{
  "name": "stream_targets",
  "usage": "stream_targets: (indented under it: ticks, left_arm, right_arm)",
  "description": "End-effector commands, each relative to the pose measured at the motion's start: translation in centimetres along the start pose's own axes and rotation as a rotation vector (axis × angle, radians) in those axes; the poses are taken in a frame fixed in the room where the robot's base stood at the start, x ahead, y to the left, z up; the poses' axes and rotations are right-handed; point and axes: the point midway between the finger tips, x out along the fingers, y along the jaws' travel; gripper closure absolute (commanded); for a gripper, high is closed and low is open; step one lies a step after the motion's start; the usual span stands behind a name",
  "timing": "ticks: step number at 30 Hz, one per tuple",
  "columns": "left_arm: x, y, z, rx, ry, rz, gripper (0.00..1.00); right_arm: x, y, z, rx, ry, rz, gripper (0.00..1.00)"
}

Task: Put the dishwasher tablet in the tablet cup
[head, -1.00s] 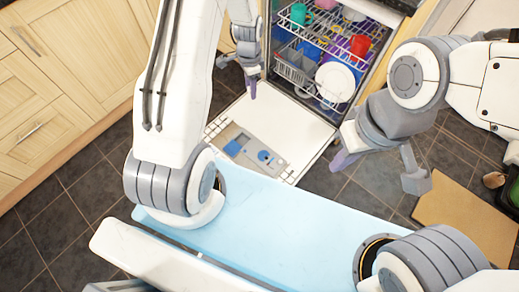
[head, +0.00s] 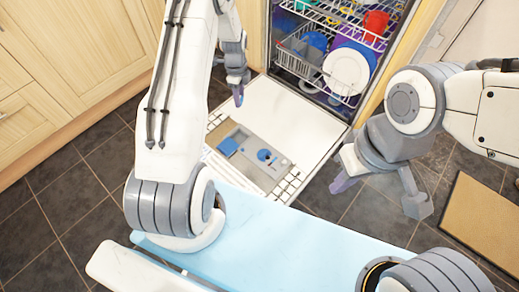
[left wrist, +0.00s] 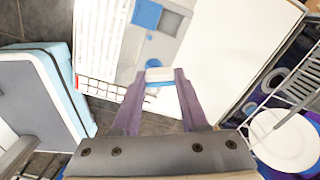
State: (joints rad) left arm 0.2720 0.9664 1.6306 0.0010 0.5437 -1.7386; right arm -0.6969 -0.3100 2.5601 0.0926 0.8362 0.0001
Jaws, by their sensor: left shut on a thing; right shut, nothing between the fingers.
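The dishwasher tablet (left wrist: 160,75), white with a blue layer, is between the purple fingertips of my left gripper (left wrist: 158,80) in the left wrist view. In the head view my left gripper (head: 238,96) hangs over the open dishwasher door (head: 300,125), above the door's far part; the tablet is too small to tell there. The grey dispenser panel (head: 262,178) on the door has a blue square part (head: 228,146) and a round blue part (head: 265,155). I cannot clearly make out the tablet cup. My right gripper (head: 343,184) is shut and empty, right of the door.
The dishwasher's racks hold a white plate (head: 346,70), a red cup (head: 375,22) and other dishes behind the door. Wooden cabinets (head: 70,70) stand at the left. A tan mat (head: 480,220) lies on the dark tiled floor at the right.

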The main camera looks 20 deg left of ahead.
Motion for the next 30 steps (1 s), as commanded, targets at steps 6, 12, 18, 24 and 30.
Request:
stream_targets:
  ticks: [6,12,18,24,30]
  left_arm:
    - [6.5,-0.9,1.6,0.140,0.000,0.000,1.00]
    - [11.2,-1.7,3.0,0.271,0.000,0.000,1.00]
    - [15.2,-2.3,4.2,0.390,0.000,0.000,1.00]
    - [17.1,-2.6,4.9,0.463,0.000,0.001,1.00]
    - [17.8,-2.7,5.1,0.485,0.000,0.001,1.00]
  right_arm:
    - [6.1,0.4,0.3,0.000,0.000,0.000,1.00]
    - [10.5,0.8,0.6,0.000,0.000,0.000,1.00]
    - [14.2,1.0,0.8,0.000,0.000,0.000,1.00]
    - [16.0,1.2,0.8,-0.001,0.000,0.000,1.00]
    - [16.6,1.2,0.9,-0.001,0.000,0.000,1.00]
